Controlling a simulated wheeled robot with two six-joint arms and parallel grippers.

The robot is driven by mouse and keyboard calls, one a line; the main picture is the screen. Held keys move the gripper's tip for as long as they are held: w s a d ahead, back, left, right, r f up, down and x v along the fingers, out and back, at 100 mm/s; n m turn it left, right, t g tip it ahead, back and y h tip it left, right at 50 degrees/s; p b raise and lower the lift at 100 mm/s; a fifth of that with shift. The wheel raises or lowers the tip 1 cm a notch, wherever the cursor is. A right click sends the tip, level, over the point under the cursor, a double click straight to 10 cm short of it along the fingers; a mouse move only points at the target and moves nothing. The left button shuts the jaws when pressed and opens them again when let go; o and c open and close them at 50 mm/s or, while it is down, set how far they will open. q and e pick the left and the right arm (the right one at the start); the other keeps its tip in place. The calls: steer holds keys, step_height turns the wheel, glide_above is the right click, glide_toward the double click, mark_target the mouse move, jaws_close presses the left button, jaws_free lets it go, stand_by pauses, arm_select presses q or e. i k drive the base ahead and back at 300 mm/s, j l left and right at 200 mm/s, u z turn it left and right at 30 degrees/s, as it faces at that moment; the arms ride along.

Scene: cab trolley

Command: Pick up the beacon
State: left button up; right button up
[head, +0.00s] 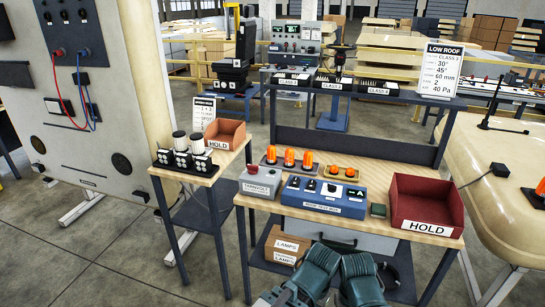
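Several amber beacons stand in a row on the workbench: a left one (271,154), a middle one (289,157) and a right one (307,160), upright on a dark holder. Two lower orange lamps (332,170) (350,173) sit to their right on a wooden holder. Another orange lamp (541,187) shows at the right picture edge, by the cream cab roof. Which one the task means I cannot tell. Two teal arm parts of mine show at the bottom, in front of the bench. Neither gripper's fingers are in view, and nothing is seen touching the beacons.
A blue test box (325,197) and a grey box with a red button (261,181) stand in front of the beacons. A red HOLD bin (425,205) is at the bench's right; another HOLD bin (225,134) is on the side table with white-topped lamps (181,150).

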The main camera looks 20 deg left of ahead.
mark_target(271, 156)
steer(key=i+j+z, duration=0.1)
steer(key=j, duration=0.4)
steer(key=i+j+z, duration=0.15)
steer(key=j, duration=0.4)
steer(key=i+j+z, duration=0.1)
steer(key=j, duration=0.45)
steer(key=i+j+z, duration=0.15)
steer(key=j, duration=0.4)
steer(key=k, duration=0.05)
